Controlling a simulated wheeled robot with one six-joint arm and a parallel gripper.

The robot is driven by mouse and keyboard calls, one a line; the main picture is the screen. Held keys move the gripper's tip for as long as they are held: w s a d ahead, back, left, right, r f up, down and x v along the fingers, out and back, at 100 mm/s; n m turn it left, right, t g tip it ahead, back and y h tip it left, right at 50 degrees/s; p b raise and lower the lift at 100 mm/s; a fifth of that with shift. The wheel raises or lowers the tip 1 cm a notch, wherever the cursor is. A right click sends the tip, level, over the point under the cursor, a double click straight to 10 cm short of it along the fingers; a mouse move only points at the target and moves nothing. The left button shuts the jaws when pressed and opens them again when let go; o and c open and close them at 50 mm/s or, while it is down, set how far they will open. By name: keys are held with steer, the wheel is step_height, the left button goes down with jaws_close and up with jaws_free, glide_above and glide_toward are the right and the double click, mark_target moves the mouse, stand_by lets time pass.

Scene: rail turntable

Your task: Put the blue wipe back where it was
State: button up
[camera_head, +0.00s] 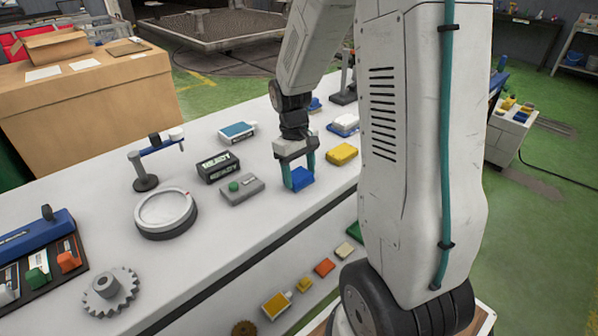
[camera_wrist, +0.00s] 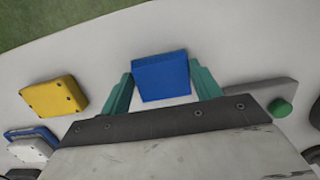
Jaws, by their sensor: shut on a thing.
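The blue wipe (camera_head: 300,180) is a small blue block near the front edge of the white bench (camera_head: 90,232). It also shows in the wrist view (camera_wrist: 161,77). My gripper (camera_head: 297,176) reaches down over it with teal fingers. In the wrist view my gripper (camera_wrist: 161,88) has one finger on either side of the wipe, and it is shut on it. I cannot tell whether the wipe touches the bench top.
A yellow block (camera_head: 342,154) lies right of the wipe. A grey box with a green button (camera_head: 241,188) and a black READY sign (camera_head: 218,167) stand to its left. A round dial (camera_head: 165,212) is farther left. A lower shelf holds small coloured pieces.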

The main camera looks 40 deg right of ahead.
mark_target(295, 172)
steer(key=shift+f, duration=0.15)
steer(key=o, duration=0.9)
step_height(295, 172, up, 12)
steer(key=w, duration=0.2)
steer(key=shift+s+a+r+t, duration=0.5)
steer(key=shift+s+a+r, duration=0.5)
steer(key=shift+s+a, duration=2.05)
steer(key=shift+s+a+r+t, duration=0.5)
steer(key=shift+s+a+r, duration=0.95)
steer(key=shift+s, duration=2.65)
steer(key=shift+s+a+r+t, duration=0.55)
steer(key=shift+s+a, duration=2.4)
steer(key=shift+s, duration=0.6)
